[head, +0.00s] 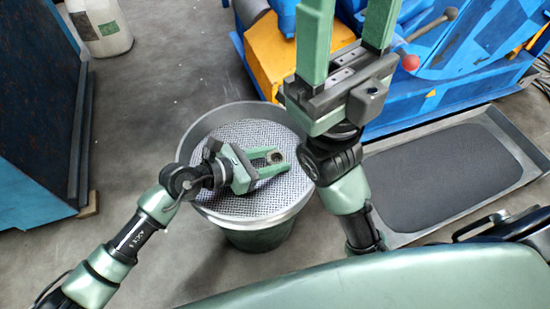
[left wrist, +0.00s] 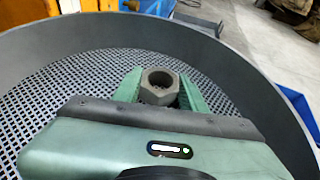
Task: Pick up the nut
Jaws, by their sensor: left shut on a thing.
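The nut (left wrist: 159,87) is a grey-brown hexagonal ring between the green fingers of my left gripper (left wrist: 158,90) in the left wrist view. In the head view my left gripper (head: 272,160) is shut on the nut (head: 273,157), over the perforated grey surface inside a round bin (head: 199,136). How far the nut is above that surface is hard to tell. My right gripper (head: 352,40) is raised at the top of the head view, its two green fingers wide apart with nothing between them.
A shallow grey tray (head: 395,239) with a dark mat lies on the floor at the right. A blue and yellow machine (head: 275,55) stands behind the bin. A blue cabinet (head: 35,120) is at the left, and a white container (head: 100,25) is at the back left.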

